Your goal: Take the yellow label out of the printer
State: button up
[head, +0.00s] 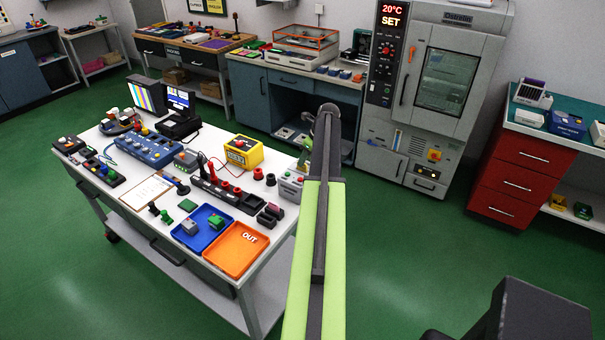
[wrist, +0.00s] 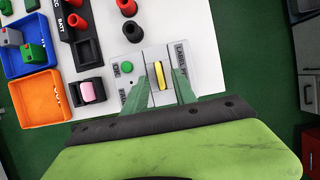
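The label printer (wrist: 132,57) is a light grey box with a green button and lettering in the wrist view. It also shows at the right end of the white bench in the head view (head: 289,188), partly hidden by my arm. The yellow label (wrist: 160,75) is a small upright strip in the printer's slot. My gripper (wrist: 162,78) is open above the printer, with one green finger on each side of the label. A gap shows between each finger and the label. In the head view my arm hides the label and most of my gripper.
Dark cups and red plugs stand close to the left of the printer. A dark holder with a pink piece (wrist: 88,91), an orange OUT tray (head: 236,250) and a blue tray (head: 201,229) are nearby. The bench edge is just right of the printer, with open green floor beyond.

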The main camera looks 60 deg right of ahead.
aim_at(302, 169)
jog(key=b+x, duration=0.2)
jog(key=x, duration=0.2)
jog(key=shift+s+r, duration=0.1)
jog(key=shift+r, duration=0.1)
grip_shut()
jog(key=shift+r, duration=0.1)
